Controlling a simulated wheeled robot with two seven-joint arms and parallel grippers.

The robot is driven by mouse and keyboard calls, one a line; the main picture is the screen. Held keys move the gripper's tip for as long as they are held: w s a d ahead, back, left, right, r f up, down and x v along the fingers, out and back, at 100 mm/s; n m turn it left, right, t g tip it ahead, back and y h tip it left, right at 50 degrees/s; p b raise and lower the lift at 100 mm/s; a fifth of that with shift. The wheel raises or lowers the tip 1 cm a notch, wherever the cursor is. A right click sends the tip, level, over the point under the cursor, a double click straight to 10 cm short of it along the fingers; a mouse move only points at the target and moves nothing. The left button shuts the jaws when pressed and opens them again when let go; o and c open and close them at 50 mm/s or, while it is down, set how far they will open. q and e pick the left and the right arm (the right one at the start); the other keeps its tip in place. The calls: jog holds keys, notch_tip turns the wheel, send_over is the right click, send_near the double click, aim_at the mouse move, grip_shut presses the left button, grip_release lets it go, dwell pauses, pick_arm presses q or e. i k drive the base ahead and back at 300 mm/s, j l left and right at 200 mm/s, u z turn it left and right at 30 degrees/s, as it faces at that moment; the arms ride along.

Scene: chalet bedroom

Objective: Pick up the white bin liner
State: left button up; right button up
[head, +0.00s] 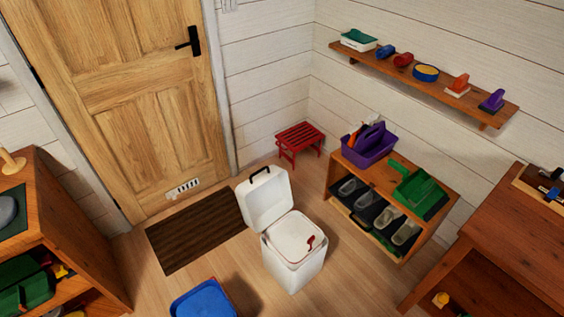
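A white bin (291,274) stands on the wooden floor near the lower middle of the head view, with its white lid (264,203) raised. The white bin liner (287,238) appears to be inside the bin's opening, near its rim. A small red piece (312,242) shows at the right of the opening; I cannot tell whether it is part of the liner. The inside of the bin below is hidden. Neither of my grippers is in view.
A dark mat (196,233) lies left of the bin before the wooden door (125,100). A blue container (203,301) is in front. A low shelf unit (430,185) with a purple caddy (368,146) and a red stool (299,138) are behind. A wooden table (495,240) is right.

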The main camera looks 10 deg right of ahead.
aim_at(287, 238)
jog(key=j+z, duration=0.25)
jog(key=j, duration=0.3)
jog(key=k+j+z, duration=0.1)
jog(key=j+z, duration=0.2)
jog(key=j, duration=0.2)
jog(key=k+j+z, duration=0.1)
jog(key=j+z, duration=0.15)
jog(key=j, duration=0.25)
jog(key=j+z, duration=0.25)
jog(key=j, duration=0.15)
jog(key=k+j+z, duration=0.2)
jog(key=j, duration=0.15)
jog(key=j+z, duration=0.25)
jog(key=j, duration=0.15)
